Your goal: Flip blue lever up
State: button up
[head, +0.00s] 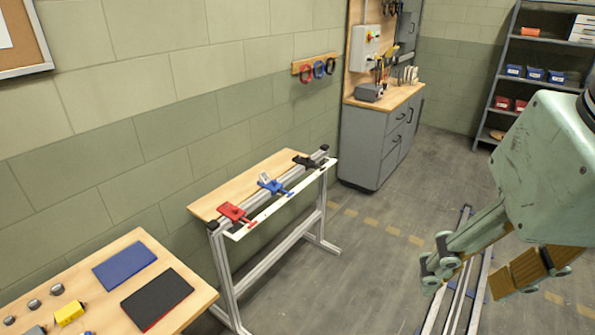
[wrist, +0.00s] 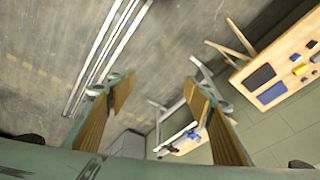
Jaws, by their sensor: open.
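The blue lever (head: 274,186) is mounted on the grey rail of a small stand in the head view, between a red lever (head: 235,213) and a black lever (head: 306,161). Its blue handle points toward the front right, lying low. In the wrist view the blue lever (wrist: 192,134) is small and partly hidden by a finger. My gripper (wrist: 160,88) is open and empty, with two wood-coloured finger pads well apart. In the head view my gripper (head: 487,267) hangs at the right, clear of the stand and far from the levers.
A wooden table (head: 205,297) with blue and black mats stands at the lower left. A grey cabinet (head: 373,150) with tools stands behind the stand. Shelves (head: 508,80) stand at the far right. Floor rails (head: 460,285) run below my gripper. Open floor lies between gripper and stand.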

jog(key=w+a+f+m+g+y+b, duration=0.1)
jog(key=w+a+f+m+g+y, duration=0.15)
jog(key=w+a, duration=0.75)
jog(key=w+a+f+m+g+y+b, duration=0.1)
jog(key=w+a+m+y, duration=0.4)
jog(key=w, duration=0.8)
jog(key=w+a+f+m+y+b, duration=0.1)
jog(key=w+a+f, duration=0.2)
jog(key=w, duration=0.4)
jog(key=w+a+f+m+y, duration=0.1)
jog(key=w+a+f+y, duration=0.15)
jog(key=w, duration=0.55)
jog(key=w+a+f+m+b, duration=0.1)
jog(key=w+a+f, duration=0.25)
jog(key=w, duration=0.35)
jog(key=w+f+m+t+y+b, duration=0.1)
jog(key=w+f+m+t+y, duration=0.45)
jog(key=w+f, duration=1.2)
jog(key=m+t+h+b, duration=0.2)
jog(key=m+t, duration=0.2)
jog(key=m, duration=0.3)
send_near(287, 192)
jog(key=s+v, duration=0.1)
jog(key=v, duration=0.3)
jog(key=shift+w+a+f+m, duration=0.1)
jog(key=shift+w+f+m, duration=0.3)
jog(key=shift+w+m, duration=0.15)
jog(key=shift+a, duration=0.15)
jog(key=shift+b+x, duration=1.1)
jog(key=shift+x, duration=5.7)
